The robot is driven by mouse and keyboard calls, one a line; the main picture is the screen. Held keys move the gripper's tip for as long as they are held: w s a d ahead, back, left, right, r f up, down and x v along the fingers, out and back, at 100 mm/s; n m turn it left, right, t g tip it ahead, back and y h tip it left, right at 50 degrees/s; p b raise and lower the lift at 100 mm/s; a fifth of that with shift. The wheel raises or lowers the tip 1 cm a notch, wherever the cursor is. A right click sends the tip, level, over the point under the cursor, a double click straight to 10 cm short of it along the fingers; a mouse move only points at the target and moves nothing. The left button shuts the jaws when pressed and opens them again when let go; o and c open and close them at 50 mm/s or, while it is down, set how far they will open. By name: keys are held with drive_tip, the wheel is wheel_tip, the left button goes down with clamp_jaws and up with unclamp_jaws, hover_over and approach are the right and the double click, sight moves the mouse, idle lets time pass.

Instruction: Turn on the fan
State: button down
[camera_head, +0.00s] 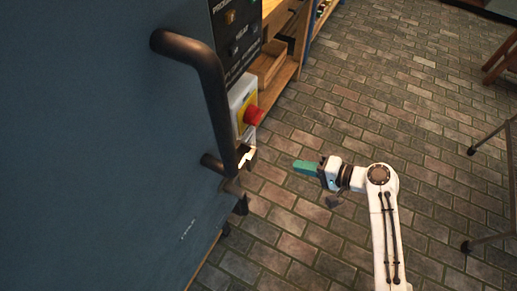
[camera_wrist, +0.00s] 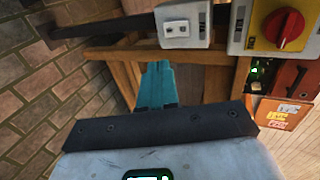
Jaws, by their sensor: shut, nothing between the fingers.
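My gripper (camera_head: 297,165) has teal fingers and is shut and empty. In the head view it points left toward the blue cabinet (camera_head: 100,150), with a gap between. In the wrist view its fingers (camera_wrist: 157,68) point away from the camera, below a small white box (camera_wrist: 184,24) with two small marks on its face. A red knob (camera_head: 254,115) on a yellow plate sits on the cabinet's side, above and left of my gripper. In the wrist view the red knob (camera_wrist: 284,28) is at the upper right. I cannot identify a fan in either view.
A thick black handle (camera_head: 205,75) sticks out from the cabinet. A dark panel (camera_head: 236,35) with small controls is above the red knob. Wooden shelves (camera_head: 270,70) stand behind. The brick-patterned floor is clear around my arm, and metal legs (camera_head: 490,135) stand at the right.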

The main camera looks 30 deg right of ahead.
drive_tip(key=shift+a, duration=0.1)
drive_tip(key=r+x, duration=0.1)
drive_tip(key=x, duration=1.2)
drive_tip(key=shift+w+a, duration=0.3)
drive_tip(key=shift+w, duration=0.2)
drive_tip(key=shift+f, duration=0.2)
